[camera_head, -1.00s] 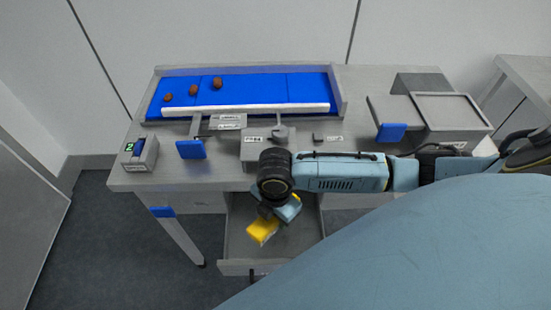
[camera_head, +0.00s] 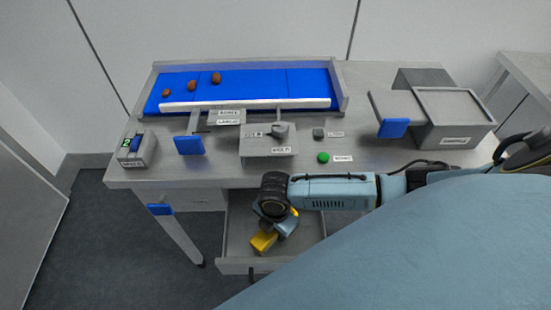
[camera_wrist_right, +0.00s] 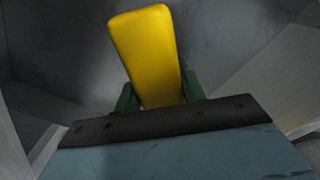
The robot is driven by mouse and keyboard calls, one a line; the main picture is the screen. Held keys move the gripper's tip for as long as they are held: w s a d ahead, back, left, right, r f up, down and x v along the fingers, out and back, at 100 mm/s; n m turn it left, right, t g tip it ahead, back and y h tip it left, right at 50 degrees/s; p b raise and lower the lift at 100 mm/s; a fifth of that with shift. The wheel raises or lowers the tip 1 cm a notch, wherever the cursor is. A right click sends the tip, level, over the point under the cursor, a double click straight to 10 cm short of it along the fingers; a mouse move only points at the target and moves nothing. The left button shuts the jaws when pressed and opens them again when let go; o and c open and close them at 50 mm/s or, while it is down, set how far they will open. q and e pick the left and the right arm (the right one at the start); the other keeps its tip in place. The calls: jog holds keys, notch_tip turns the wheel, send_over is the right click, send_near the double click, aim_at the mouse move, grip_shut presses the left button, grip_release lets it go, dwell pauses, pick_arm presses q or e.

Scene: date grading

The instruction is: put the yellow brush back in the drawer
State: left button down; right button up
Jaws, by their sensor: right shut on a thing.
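The yellow brush (camera_head: 263,242) is held by my right gripper (camera_head: 272,232) over the open drawer (camera_head: 238,265) below the table front. In the right wrist view the yellow brush (camera_wrist_right: 145,55) stands out from between the dark green fingers (camera_wrist_right: 158,95), which are shut on it. The grey drawer walls show around it there. I cannot tell whether the brush touches the drawer floor. My left gripper is not in view.
The table (camera_head: 190,172) carries a blue belt (camera_head: 245,88) with several brown dates. A grey dial box (camera_head: 268,146), a green button (camera_head: 323,157), a small switch box (camera_head: 137,150) and a grey bin (camera_head: 450,135) with a blue flap (camera_head: 393,128) stand on it.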

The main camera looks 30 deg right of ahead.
jog(key=o, duration=1)
jog(key=shift+f, duration=0.1)
jog(key=shift+o, duration=0.2)
notch_tip(320, 180, up, 12)
jog(key=shift+r+p, duration=0.2)
jog(key=shift+p, duration=1)
